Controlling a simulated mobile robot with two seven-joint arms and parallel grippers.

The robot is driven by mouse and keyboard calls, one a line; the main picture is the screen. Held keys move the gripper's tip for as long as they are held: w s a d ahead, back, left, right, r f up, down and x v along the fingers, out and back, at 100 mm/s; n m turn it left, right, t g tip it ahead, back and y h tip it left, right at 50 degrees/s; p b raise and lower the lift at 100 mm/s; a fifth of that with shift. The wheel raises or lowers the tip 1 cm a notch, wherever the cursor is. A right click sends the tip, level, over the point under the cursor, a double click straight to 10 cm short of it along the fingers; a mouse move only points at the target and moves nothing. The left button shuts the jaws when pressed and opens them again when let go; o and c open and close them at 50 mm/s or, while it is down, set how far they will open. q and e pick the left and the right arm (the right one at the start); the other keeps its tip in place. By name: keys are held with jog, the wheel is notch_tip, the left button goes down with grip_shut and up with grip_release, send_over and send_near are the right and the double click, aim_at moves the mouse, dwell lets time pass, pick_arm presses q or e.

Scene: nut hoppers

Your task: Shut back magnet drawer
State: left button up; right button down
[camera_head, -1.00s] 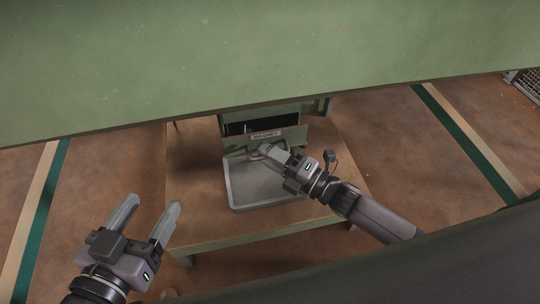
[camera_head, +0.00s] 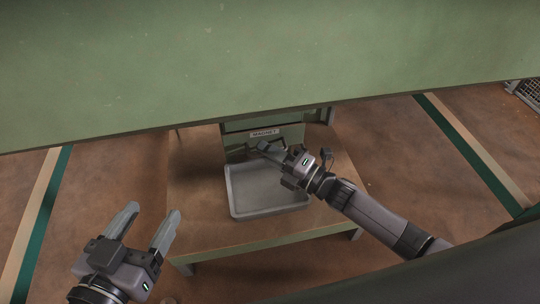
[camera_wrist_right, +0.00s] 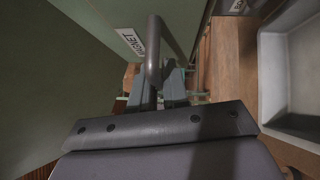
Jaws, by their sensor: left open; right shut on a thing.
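The magnet drawer (camera_head: 288,133) is a green front with a white "MAGNET" label, set in the green cabinet at the middle of the table. Only a thin dark line shows above its front in the head view; whether it is flush I cannot tell. My right gripper (camera_head: 262,147) is shut on the drawer's grey bar handle, just below the label. In the right wrist view the handle (camera_wrist_right: 153,50) rises between the fingers, with the label (camera_wrist_right: 131,41) to its left. My left gripper (camera_head: 151,228) is open and empty at the lower left, away from the drawer.
An empty grey tray (camera_head: 236,204) lies on the wooden table (camera_head: 195,225) in front of the drawer. A large green panel (camera_head: 270,60) spans the top of the head view and hides the upper cabinet. Open floor lies on both sides.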

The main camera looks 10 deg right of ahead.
jog(key=shift+w+d, duration=0.15)
jog(key=shift+w, duration=0.1)
pick_arm(q)
jog(key=shift+f, duration=0.1)
pick_arm(e)
jog(key=c, duration=1.3)
grip_release()
jog(key=shift+o, duration=0.2)
pick_arm(q)
jog(key=shift+w+d+f+n+g+p, duration=0.15)
jog(key=shift+w+d+n+g+p, duration=0.35)
jog(key=shift+p, duration=0.6)
pick_arm(e)
jog(key=v, duration=0.7)
pick_arm(q)
jog(key=shift+s, duration=0.1)
